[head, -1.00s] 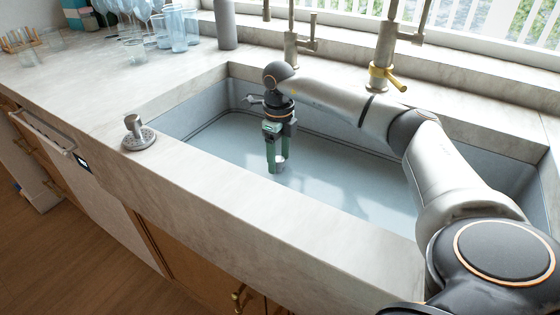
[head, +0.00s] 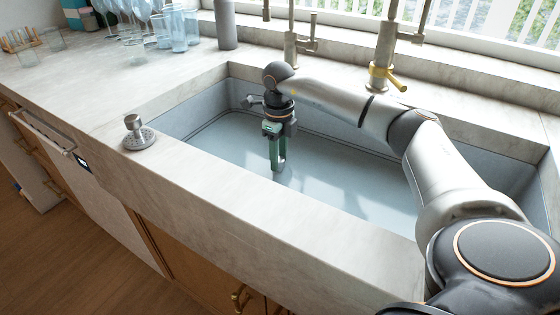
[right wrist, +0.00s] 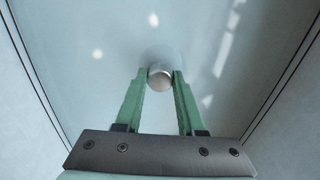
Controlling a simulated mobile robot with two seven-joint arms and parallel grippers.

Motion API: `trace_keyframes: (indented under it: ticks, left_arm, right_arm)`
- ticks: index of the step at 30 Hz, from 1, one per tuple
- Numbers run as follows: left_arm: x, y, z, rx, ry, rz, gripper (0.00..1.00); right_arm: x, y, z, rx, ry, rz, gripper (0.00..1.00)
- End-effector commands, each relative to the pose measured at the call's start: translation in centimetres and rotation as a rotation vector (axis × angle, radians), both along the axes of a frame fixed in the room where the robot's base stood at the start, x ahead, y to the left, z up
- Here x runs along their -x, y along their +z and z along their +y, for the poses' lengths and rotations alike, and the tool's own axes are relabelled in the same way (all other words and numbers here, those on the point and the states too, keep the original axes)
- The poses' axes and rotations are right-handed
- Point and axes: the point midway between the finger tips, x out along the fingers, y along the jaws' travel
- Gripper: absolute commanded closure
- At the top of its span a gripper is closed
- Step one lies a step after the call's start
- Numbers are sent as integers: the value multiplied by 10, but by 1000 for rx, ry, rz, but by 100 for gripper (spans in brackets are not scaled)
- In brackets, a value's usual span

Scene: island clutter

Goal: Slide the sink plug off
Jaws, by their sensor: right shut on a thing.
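The sink plug shows in the right wrist view as a round metal knob (right wrist: 160,79) on the pale basin floor. My right gripper (head: 278,170) reaches straight down into the sink, its green fingers closed together low over the floor. In the right wrist view the gripper (right wrist: 161,76) has one fingertip on each side of the knob, shut on it. The plug's lower part and its fit in the drain are hard to make out. My left gripper is not in view.
The sink (head: 350,160) is otherwise empty around the gripper, with the stone front rim (head: 250,215) near my arm. A similar metal strainer (head: 138,138) stands on the left counter. Glasses (head: 178,30) and brass-and-steel taps (head: 385,65) stand behind.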

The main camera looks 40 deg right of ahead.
Motion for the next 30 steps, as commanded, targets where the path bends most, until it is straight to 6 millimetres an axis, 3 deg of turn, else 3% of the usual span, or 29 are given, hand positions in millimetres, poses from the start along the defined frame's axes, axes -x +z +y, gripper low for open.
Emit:
trace_keyframes:
  ticks: [8,30]
  left_arm:
    - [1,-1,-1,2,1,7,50]
    - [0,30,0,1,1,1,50]
  right_arm:
    - [0,2,0,0,0,-1,100]
    - [0,31,0,0,0,0,100]
